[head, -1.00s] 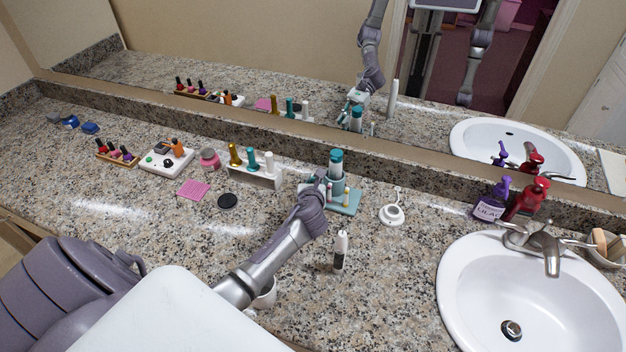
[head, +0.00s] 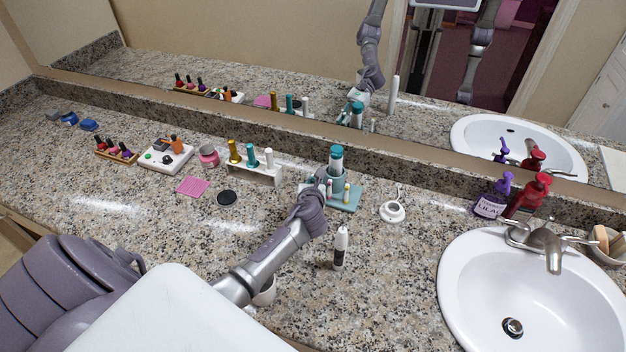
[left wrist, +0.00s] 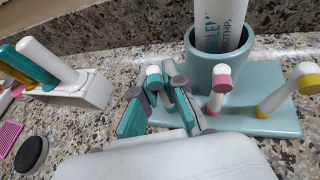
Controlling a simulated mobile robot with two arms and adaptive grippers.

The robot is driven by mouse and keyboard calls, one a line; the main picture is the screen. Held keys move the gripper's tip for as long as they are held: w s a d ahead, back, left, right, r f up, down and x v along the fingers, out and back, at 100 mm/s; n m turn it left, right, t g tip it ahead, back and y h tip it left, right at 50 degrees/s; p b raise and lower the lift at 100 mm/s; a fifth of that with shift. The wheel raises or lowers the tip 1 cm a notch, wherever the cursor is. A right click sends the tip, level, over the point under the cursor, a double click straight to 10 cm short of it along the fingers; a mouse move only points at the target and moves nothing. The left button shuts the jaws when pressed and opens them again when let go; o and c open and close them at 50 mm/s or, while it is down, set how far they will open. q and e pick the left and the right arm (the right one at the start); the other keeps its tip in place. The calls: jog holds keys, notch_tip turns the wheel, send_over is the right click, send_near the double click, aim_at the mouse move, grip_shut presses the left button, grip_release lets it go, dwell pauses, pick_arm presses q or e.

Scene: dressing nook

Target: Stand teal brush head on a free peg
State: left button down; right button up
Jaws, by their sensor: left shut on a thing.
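The teal brush head (left wrist: 153,71) has a white tip and a teal ring and stands roughly upright between the fingers of my left gripper (left wrist: 157,88). The left gripper, also in the head view (head: 319,184), is shut on it at the left part of the teal stand (left wrist: 268,121). A pink-ringed brush head (left wrist: 220,86) and a yellow-ringed one (left wrist: 292,88) stand on the same base. My right gripper is not directly in view.
A teal cup (left wrist: 214,62) holding a tube (left wrist: 222,25) stands close behind the brush heads. A white rack of bottles (head: 262,177) is left of the stand. The sink (head: 530,290) is at right.

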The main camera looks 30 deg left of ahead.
pick_arm(q)
jog(key=c, duration=0.6)
grip_release()
jog(key=shift+p+v, duration=1.35)
jog(key=shift+v, duration=0.15)
jog(key=shift+p+v, duration=1.5)
jog(key=shift+v, duration=0.5)
